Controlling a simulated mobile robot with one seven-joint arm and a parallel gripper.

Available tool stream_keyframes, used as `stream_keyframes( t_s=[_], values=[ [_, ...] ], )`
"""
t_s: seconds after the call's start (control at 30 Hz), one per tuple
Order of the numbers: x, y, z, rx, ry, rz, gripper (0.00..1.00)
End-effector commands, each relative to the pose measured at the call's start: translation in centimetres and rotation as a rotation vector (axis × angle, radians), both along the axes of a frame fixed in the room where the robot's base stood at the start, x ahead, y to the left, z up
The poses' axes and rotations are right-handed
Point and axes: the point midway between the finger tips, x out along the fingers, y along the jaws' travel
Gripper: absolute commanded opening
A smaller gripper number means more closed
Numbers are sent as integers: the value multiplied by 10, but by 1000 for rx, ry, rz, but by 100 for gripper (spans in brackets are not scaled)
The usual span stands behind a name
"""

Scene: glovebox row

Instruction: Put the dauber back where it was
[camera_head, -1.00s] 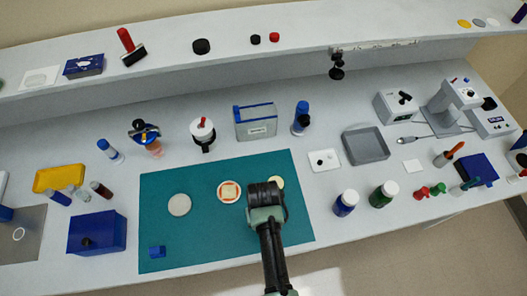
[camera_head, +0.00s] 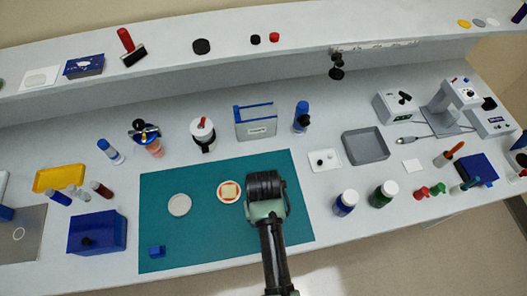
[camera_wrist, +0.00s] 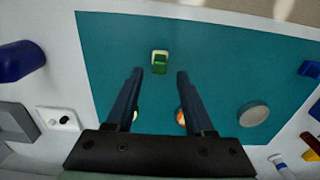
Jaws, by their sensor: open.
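My gripper (camera_head: 265,192) hangs over the right part of the teal mat (camera_head: 205,240); the head view shows it from above, with its fingertips hidden. In the wrist view my gripper (camera_wrist: 159,72) is open, its two dark fingers apart with nothing held. A small green-topped piece with a pale base (camera_wrist: 159,57), which looks like the dauber, stands on the mat in line with the gap between the fingertips. My gripper and arm hide it in the head view. I cannot tell how far below the fingertips it is.
On the mat are a dish with an orange-and-cream top (camera_head: 229,191), a pale grey disc (camera_head: 179,204) and a small blue block (camera_head: 157,251). A blue box (camera_head: 97,233) stands left, blue (camera_head: 346,202) and green (camera_head: 383,194) bottles right. The mat's front middle is clear.

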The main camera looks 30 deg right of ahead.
Motion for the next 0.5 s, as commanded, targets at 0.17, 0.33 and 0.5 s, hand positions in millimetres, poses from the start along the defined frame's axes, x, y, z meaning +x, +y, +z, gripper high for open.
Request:
stream_keyframes(
  t_s=[0.17,0.33,0.5],
  values=[
    [1,0,38,-1,-4,0,54],
    [0,0,62,-1,-2,0,54],
    [0,0,72,0,1,0,54]
  ],
)
